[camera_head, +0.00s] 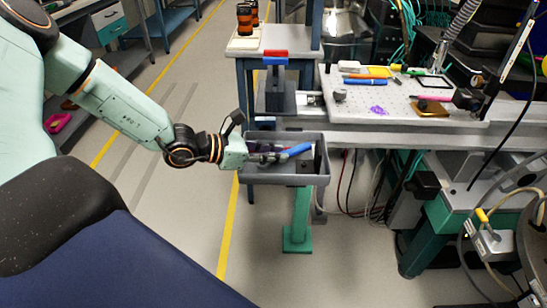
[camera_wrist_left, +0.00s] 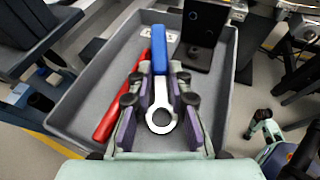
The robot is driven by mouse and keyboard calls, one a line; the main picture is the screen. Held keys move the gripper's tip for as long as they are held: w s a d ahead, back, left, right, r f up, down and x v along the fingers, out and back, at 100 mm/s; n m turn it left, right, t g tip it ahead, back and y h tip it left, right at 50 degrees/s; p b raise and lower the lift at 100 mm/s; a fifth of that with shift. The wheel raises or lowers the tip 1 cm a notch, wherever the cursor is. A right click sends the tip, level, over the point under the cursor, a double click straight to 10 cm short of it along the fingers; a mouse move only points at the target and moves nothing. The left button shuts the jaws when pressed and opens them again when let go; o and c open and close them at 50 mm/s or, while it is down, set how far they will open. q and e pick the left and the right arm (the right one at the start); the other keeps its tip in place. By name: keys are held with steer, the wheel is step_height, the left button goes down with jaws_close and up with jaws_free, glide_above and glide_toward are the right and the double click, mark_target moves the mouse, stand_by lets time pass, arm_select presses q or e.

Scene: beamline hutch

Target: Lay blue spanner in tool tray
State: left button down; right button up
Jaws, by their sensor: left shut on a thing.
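The blue spanner (camera_head: 297,149) has a blue handle and a silver ring end. In the left wrist view the spanner (camera_wrist_left: 160,88) lies between the fingers, its ring toward me and its handle pointing away. My left gripper (camera_head: 268,157) is shut on it, over the grey tool tray (camera_head: 285,179). The tray (camera_wrist_left: 86,78) fills much of the left wrist view. I cannot tell whether the spanner touches the tray floor. My right gripper is in neither view.
A red-handled tool (camera_wrist_left: 122,98) lies in the tray left of the spanner. A black bracket (camera_wrist_left: 200,34) stands at its far right. The perforated optical table (camera_head: 385,97), with several small items, is behind the tray to the right.

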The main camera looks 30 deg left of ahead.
mark_target(256, 164)
arm_select(q)
steer(key=c, duration=1.6)
jaws_free()
steer(key=shift+s+f, duration=0.1)
steer(key=shift+f, duration=0.15)
steer(key=shift+o, duration=0.4)
steer(key=shift+a+f, duration=0.1)
steer(key=shift+s+r, duration=0.1)
steer(key=shift+r, duration=0.25)
steer(key=p+v, duration=0.4)
steer(key=p, duration=0.1)
steer(key=shift+s+a+r, duration=0.1)
steer(key=shift+r, duration=0.15)
steer(key=p+v, duration=0.2)
steer(key=shift+p, duration=0.3)
steer(key=p+v, duration=0.5)
steer(key=shift+s, duration=0.1)
steer(key=shift+a+f, duration=0.1)
steer(key=shift+f, duration=0.05)
